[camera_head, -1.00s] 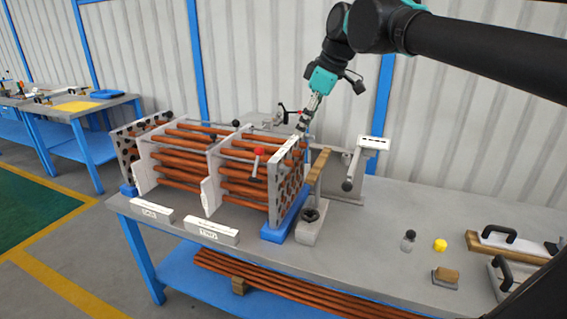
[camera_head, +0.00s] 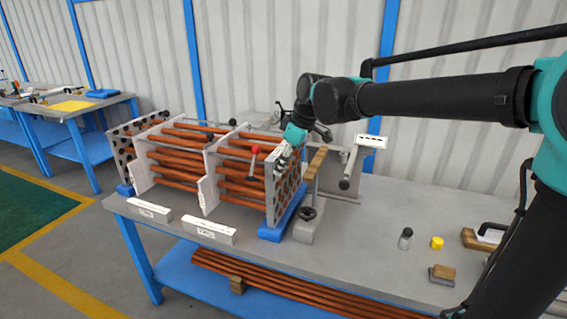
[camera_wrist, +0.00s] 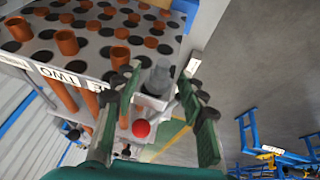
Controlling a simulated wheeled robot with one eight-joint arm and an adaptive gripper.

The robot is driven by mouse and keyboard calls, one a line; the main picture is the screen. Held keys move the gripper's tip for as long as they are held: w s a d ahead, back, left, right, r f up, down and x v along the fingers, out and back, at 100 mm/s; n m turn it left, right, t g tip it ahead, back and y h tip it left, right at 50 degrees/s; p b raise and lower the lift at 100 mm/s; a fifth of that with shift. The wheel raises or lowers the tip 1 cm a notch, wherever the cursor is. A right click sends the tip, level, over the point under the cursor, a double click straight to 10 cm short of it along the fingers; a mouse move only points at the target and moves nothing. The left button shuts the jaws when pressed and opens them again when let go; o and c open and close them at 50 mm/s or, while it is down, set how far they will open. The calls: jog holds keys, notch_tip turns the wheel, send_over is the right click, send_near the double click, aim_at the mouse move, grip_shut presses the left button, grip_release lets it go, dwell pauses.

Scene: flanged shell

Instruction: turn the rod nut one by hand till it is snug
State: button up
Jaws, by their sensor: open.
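The flanged shell is an open frame of copper-coloured tubes (camera_head: 182,160) between pale plates. Its near perforated end plate (camera_head: 271,195) also fills the upper left of the wrist view (camera_wrist: 75,40). My gripper (camera_head: 285,156) is at the upper edge of that plate. In the wrist view, my gripper (camera_wrist: 163,84) has its green fingers apart. A grey cylindrical piece (camera_wrist: 160,76) at the plate's corner shows between them, with no clear contact; it may be rod nut one.
A red knob (camera_wrist: 140,128) shows below the fingers, and a red-topped handle (camera_head: 255,150) stands on the shell. A wooden-topped post (camera_head: 315,165) stands close right of the end plate.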

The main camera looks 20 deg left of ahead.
grip_shut()
jog(key=shift+w+g, duration=0.15)
jog(key=shift+g, duration=0.65)
grip_release()
jog(key=v, duration=1.2)
